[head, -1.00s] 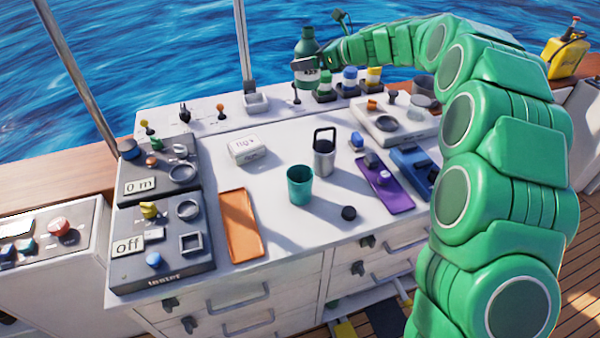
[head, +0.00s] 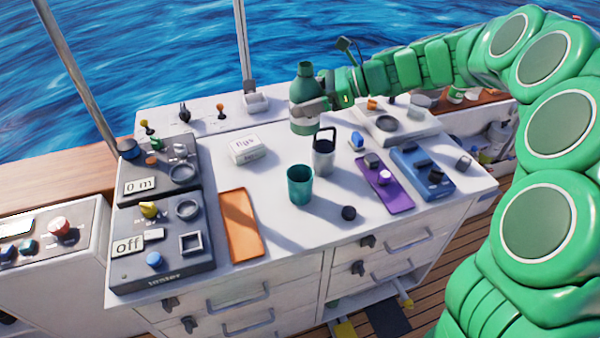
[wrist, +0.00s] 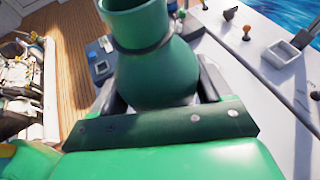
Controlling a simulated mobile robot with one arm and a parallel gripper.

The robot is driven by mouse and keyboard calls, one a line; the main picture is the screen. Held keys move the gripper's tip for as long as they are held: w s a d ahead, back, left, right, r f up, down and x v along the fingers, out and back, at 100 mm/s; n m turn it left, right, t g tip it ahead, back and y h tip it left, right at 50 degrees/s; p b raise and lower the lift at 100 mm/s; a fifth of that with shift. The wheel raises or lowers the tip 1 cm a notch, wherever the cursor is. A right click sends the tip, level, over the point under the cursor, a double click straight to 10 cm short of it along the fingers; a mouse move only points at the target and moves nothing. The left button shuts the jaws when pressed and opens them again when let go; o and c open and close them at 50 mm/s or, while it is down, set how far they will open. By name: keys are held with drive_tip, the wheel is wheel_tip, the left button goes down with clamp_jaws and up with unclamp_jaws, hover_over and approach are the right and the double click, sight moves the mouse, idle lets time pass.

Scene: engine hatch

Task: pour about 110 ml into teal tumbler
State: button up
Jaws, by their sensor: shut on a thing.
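The teal tumbler (head: 300,186) stands upright and open-topped on the white counter, near the middle. A green bottle (head: 304,88) with a pale label is upright in my gripper (head: 310,107), behind the tumbler and apart from it. My gripper is shut around the bottle's body; the bottle (wrist: 152,62) also fills the middle of the wrist view, its mouth at the top and no cap visible there. The liquid inside is not visible. A small black cap (head: 348,213) lies on the counter right of the tumbler.
A grey handled cup (head: 323,155) stands close behind the tumbler, near the bottle. A white box (head: 244,149) lies to the left. An orange tray (head: 241,225), a purple tray (head: 382,186) and a blue device (head: 422,172) flank the middle.

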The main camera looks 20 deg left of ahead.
sight(300, 186)
drive_tip(key=s+d+n+g+h, duration=0.2)
drive_tip(key=s+d+n+g, duration=0.3)
drive_tip(key=s, duration=0.9)
wheel_tip(300, 186, down, 17)
drive_tip(key=m+t, duration=0.1)
drive_tip(key=shift+d+h, duration=0.3)
drive_tip(key=shift+d, duration=0.05)
drive_tip(key=shift+w+a+r+m+g+y, duration=0.15)
drive_tip(key=shift+r+m+g+y, duration=0.25)
drive_tip(key=shift+m+g, duration=1.3)
drive_tip(key=shift+w+r+m+g+y, duration=0.15)
drive_tip(key=shift+r+m+g+y, duration=0.3)
drive_tip(key=shift+m, duration=2.25)
drive_tip(key=shift+w+a+r+m+g+y, duration=0.1)
drive_tip(key=shift+w+r+m+g+y, duration=0.2)
drive_tip(key=shift+m+g, duration=1.45)
